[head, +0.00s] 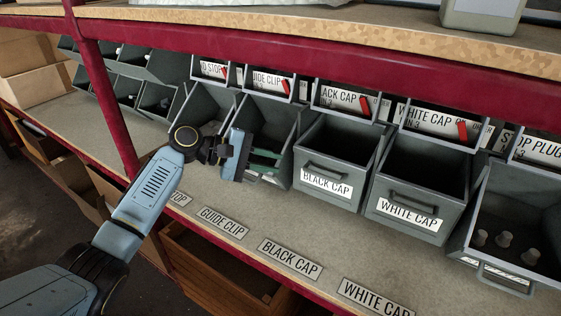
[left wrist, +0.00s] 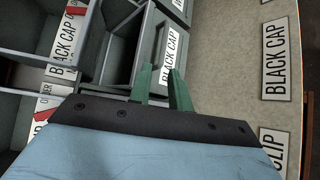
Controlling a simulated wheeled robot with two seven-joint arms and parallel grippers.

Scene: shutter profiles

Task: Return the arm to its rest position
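My left arm comes in from the lower left in the head view. Its gripper (head: 273,162) has green fingers and hangs in front of the guide clip bin (head: 279,118), just left of the black cap bin (head: 330,148). In the left wrist view, the two green fingers (left wrist: 162,72) stand apart with a narrow gap and nothing between them. The black cap bin's label (left wrist: 171,50) shows beyond the tips. The gripper hides part of the guide clip bin. My right gripper is not in view.
The white cap bin (head: 398,204) and a bin with several grey plugs (head: 503,239) stand to the right. A red post (head: 105,95) rises close behind my left arm. A red-edged upper shelf (head: 300,48) runs above the bins. The bench strip in front of them carries only flat labels.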

